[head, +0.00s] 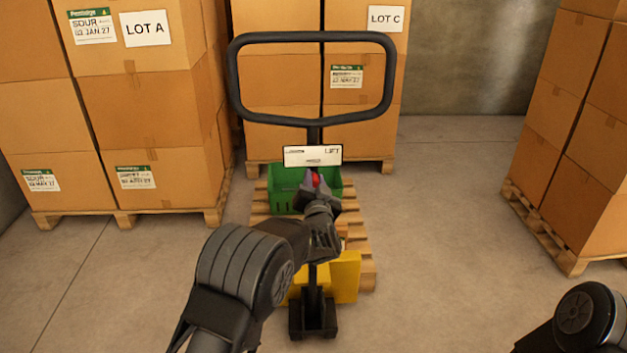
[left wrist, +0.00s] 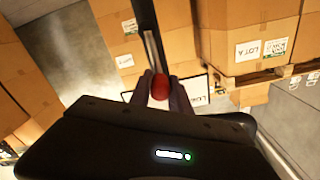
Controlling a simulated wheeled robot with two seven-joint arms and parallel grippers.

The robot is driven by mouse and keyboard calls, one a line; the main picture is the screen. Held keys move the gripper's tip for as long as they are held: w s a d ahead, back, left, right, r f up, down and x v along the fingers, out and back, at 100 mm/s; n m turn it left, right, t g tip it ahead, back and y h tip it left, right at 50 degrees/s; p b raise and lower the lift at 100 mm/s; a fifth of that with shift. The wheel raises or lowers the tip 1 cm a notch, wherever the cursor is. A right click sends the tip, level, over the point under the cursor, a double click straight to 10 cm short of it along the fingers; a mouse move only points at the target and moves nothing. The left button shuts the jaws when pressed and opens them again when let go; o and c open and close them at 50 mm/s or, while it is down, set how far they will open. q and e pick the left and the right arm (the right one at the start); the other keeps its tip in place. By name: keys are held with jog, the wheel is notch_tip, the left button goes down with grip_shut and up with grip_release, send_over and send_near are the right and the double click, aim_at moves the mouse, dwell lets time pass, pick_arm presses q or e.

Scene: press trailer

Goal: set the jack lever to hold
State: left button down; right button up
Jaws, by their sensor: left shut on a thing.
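The pallet jack (head: 314,135) stands upright in front of me with a black loop handle. A white plate (head: 313,156) below the loop reads LIFT at its right end; its smaller marks are too small to read. The jack lever's red knob (head: 316,179) sits just under the plate, and it also shows in the left wrist view (left wrist: 159,87) at the end of a thin metal rod (left wrist: 152,50). My left gripper (head: 317,181) is shut on the red knob, its fingers on either side. My right gripper is out of view.
A green crate (head: 283,190) rests on a wooden pallet (head: 260,214) behind the jack's yellow body (head: 346,278). Stacked cartons marked LOT A (head: 140,100) stand left, LOT C (head: 385,60) behind, more (head: 585,130) at right. Bare floor (head: 440,220) lies right of the jack.

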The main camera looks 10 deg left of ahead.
pick_arm(q)
jog(key=c, duration=1.2)
grip_release()
jog(key=shift+s, duration=0.1)
jog(key=v, duration=0.7)
jog(key=shift+s+d, duration=0.1)
jog(key=shift+s, duration=0.2)
